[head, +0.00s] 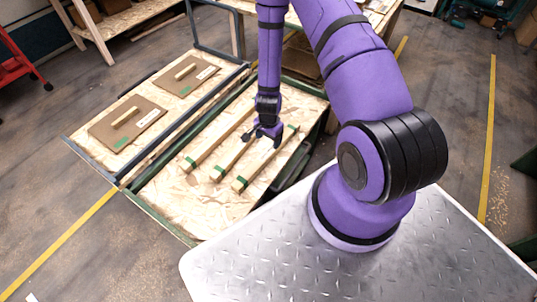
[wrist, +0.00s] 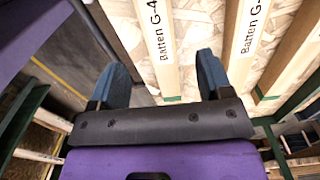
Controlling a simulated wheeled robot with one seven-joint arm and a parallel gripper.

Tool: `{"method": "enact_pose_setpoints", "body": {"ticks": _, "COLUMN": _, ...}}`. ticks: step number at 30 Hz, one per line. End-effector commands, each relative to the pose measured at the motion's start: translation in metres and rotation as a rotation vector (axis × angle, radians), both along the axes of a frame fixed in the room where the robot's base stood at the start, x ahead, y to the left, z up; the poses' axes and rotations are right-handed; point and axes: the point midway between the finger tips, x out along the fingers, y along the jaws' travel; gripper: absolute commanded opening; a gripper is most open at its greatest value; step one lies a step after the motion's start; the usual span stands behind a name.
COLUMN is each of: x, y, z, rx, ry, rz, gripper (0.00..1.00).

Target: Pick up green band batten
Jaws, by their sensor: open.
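Three pale wooden battens lie side by side on a chipboard-topped stand in the head view: a left batten (head: 215,142), a middle batten (head: 232,160) and a right batten (head: 262,164). Each has green bands near its near end. My gripper (head: 263,138) is open over the far half of the battens, around the middle one. In the wrist view my open gripper (wrist: 164,65) has one batten (wrist: 158,45), lettered "Batten G-4", between and beyond its fingers. Another lettered batten (wrist: 244,45) lies to the right. The last characters of the labels are cut off. Nothing is held.
Left of the battens, a board (head: 75,130) carries two brown panels (head: 128,122) with wooden strips and green marks. A dark metal frame (head: 160,155) runs between. A wooden shelf (head: 110,25) stands behind. My metal-topped base is in front.

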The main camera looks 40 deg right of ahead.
Motion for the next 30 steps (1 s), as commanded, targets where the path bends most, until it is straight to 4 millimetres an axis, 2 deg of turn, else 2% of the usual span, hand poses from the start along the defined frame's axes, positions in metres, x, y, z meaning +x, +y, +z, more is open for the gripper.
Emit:
{"method": "enact_pose_setpoints", "body": {"ticks": 6, "x": -0.001, "y": 0.000, "z": -0.029, "rx": 0.000, "ry": 0.002, "rz": -0.001, "gripper": 0.72}}
{"method": "enact_pose_setpoints", "body": {"ticks": 14, "x": -0.001, "y": 0.000, "z": -0.042, "rx": 0.001, "ry": 0.001, "rz": 0.000, "gripper": 0.72}}
{"method": "enact_pose_setpoints", "body": {"ticks": 24, "x": -0.003, "y": 0.002, "z": -0.082, "rx": 0.001, "ry": 0.001, "rz": 0.001, "gripper": 0.72}}
{"method": "enact_pose_setpoints", "body": {"ticks": 30, "x": -0.003, "y": 0.002, "z": -0.089, "rx": 0.000, "ry": 0.000, "rz": 0.001, "gripper": 0.72}}
